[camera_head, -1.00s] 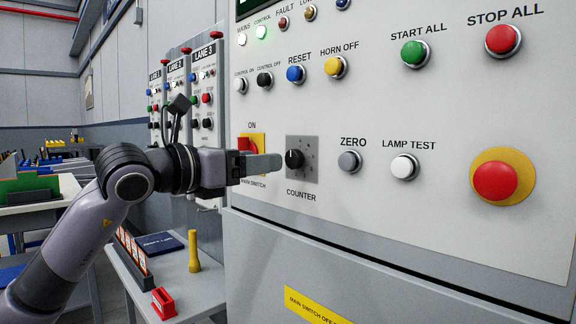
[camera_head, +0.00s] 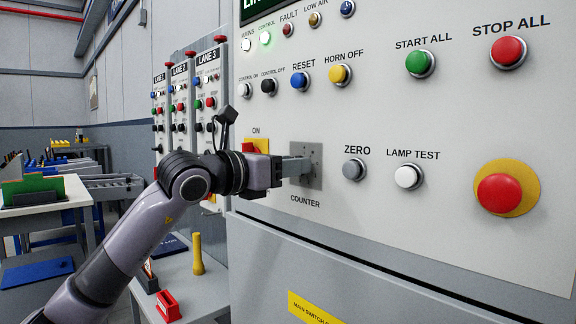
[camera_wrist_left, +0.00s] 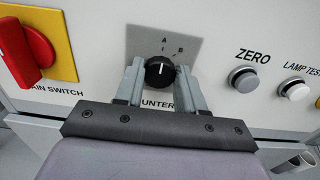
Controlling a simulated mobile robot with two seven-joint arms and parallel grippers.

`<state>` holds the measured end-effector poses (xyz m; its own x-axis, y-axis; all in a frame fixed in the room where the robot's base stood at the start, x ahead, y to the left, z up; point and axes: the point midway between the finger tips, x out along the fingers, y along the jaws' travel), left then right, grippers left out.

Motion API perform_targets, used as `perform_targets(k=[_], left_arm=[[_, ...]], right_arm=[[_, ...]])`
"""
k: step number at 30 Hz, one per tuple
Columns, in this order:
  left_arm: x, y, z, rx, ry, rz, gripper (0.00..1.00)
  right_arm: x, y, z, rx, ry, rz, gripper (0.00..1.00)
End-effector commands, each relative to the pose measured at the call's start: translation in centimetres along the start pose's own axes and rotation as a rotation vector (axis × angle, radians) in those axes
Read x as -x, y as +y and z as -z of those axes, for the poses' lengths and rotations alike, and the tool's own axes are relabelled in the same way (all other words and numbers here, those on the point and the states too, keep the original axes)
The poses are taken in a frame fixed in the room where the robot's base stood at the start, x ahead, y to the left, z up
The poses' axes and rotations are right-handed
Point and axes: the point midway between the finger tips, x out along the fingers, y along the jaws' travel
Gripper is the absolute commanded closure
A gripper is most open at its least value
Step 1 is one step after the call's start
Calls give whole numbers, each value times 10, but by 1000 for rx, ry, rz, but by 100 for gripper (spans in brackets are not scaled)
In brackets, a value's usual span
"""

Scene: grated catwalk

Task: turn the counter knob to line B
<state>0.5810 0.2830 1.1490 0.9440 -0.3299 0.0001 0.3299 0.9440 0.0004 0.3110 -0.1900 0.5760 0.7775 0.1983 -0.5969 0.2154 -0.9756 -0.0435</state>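The counter knob (camera_wrist_left: 160,72) is black with a white pointer mark. In the left wrist view its mark points up, roughly at the letter A; the letter B stands to the right of A on the grey counter plate (camera_wrist_left: 140,42). The plate also shows in the head view (camera_head: 313,155), where my gripper hides the knob. My left gripper (camera_head: 300,167) reaches the plate from the left. In the left wrist view its two fingers (camera_wrist_left: 160,80) stand on either side of the knob, very close to it. I cannot tell whether they press on it. My right gripper is not in view.
Left of the knob is the red main switch (camera_wrist_left: 22,50) on a yellow plate. To its right are the grey ZERO button (camera_head: 354,169), the white LAMP TEST button (camera_head: 408,177) and a large red emergency button (camera_head: 500,194). A small table (camera_head: 205,291) stands below left.

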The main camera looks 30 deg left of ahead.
Motion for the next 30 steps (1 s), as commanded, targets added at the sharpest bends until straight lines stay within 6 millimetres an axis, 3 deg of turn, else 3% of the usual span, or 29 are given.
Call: perform_targets(k=[14, 30], left_arm=[[0, 0, 0, -92, 0, -2, 92], [0, -1, 0, -500, 1, -2, 92]], right_arm=[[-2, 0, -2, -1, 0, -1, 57], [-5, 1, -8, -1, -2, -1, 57]])
